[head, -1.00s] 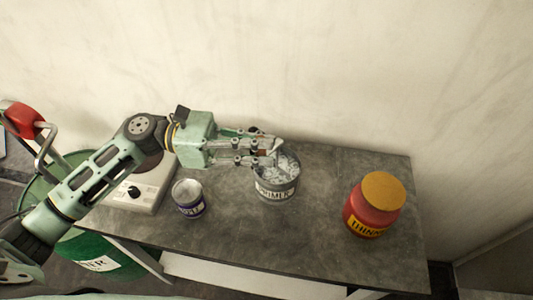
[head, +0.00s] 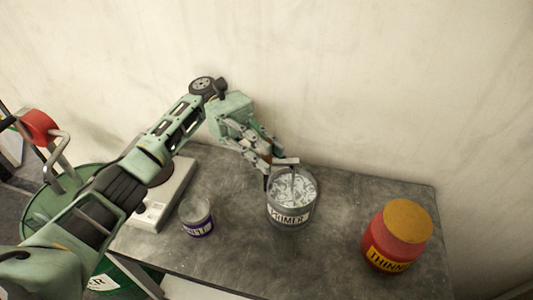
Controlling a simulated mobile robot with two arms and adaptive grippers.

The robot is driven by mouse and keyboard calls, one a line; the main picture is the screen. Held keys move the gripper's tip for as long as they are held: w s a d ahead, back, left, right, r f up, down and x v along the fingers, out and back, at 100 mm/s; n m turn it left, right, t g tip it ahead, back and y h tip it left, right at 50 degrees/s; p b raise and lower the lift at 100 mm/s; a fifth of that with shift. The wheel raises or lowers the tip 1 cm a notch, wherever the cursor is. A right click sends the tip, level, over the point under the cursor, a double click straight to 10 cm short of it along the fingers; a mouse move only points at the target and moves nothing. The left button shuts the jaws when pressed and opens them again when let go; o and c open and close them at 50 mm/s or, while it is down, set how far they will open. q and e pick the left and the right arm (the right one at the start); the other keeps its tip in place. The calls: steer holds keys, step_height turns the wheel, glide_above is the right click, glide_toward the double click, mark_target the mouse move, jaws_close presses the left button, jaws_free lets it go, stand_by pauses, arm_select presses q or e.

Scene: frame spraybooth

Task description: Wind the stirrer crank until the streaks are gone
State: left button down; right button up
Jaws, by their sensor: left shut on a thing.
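The grey tin labelled PRIMER (head: 291,216) stands upright on the bench. White streaks show in the grey paint (head: 293,186) at its open top. My left gripper (head: 280,165) reaches in from the upper left and is shut at the back left of the tin's rim. A small brownish piece, seemingly the stirrer crank's knob (head: 267,156), shows between its fingers. The rest of the crank is mostly hidden by the fingers. My right gripper is not in view.
A small tin with a purple label (head: 198,220) stands left of the primer. A red THINNER jar (head: 393,245) with an orange lid stands to the right. A pale scale-like device (head: 165,200) is at left, beside a green drum (head: 45,215). The pale wall is close behind.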

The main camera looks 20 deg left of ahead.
arm_select(q)
steer(key=shift+w+g, duration=0.1)
steer(key=shift+g, duration=0.2)
steer(key=c, duration=1.6)
jaws_free()
steer(key=shift+c, duration=0.2)
step_height(320, 180, up, 10)
